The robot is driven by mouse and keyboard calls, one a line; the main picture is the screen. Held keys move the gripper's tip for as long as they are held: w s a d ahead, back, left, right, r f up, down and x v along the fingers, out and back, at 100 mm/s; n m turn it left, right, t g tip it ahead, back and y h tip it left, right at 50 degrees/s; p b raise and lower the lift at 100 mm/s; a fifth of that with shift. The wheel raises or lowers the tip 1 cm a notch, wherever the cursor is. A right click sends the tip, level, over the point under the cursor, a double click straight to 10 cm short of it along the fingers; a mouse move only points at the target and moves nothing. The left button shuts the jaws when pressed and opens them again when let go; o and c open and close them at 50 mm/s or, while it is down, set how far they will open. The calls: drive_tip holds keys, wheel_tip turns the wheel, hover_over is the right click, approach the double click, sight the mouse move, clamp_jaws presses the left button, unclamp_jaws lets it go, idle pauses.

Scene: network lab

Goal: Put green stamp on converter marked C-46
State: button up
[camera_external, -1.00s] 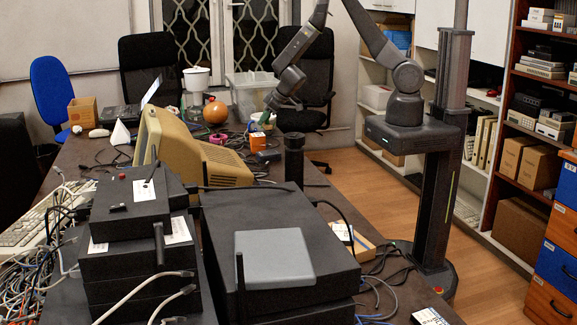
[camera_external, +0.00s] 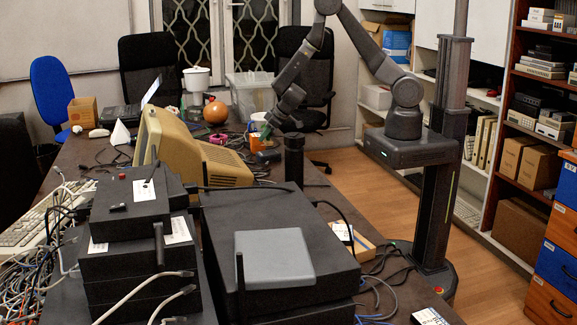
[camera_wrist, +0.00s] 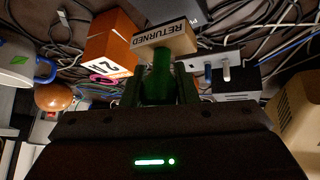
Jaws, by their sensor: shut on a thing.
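The green stamp (camera_wrist: 160,75) is in my gripper (camera_wrist: 160,92) in the wrist view. It has a green handle between the fingers and a pale wooden block reading "RETURNED" beyond them. In the external view, my gripper (camera_external: 271,124) is over the cluttered far part of the table, with a bit of green showing at its tip. In the wrist view, a light grey device (camera_wrist: 208,62) and a black-and-white box (camera_wrist: 236,88) lie just right of the stamp. I cannot read C-46 on either; which one is the converter is unclear.
An orange box (camera_wrist: 108,45) stands left of the stamp, with cables around it. An orange round object (camera_external: 215,112) and a beige monitor (camera_external: 215,163) stand near my gripper. A dark upright cylinder (camera_external: 293,158) is close on its right.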

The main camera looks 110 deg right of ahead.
sight(266, 140)
drive_tip(key=shift+f+b, duration=1.25)
drive_tip(key=shift+f, duration=0.3)
drive_tip(key=shift+f, duration=0.15)
drive_tip(key=o, duration=1)
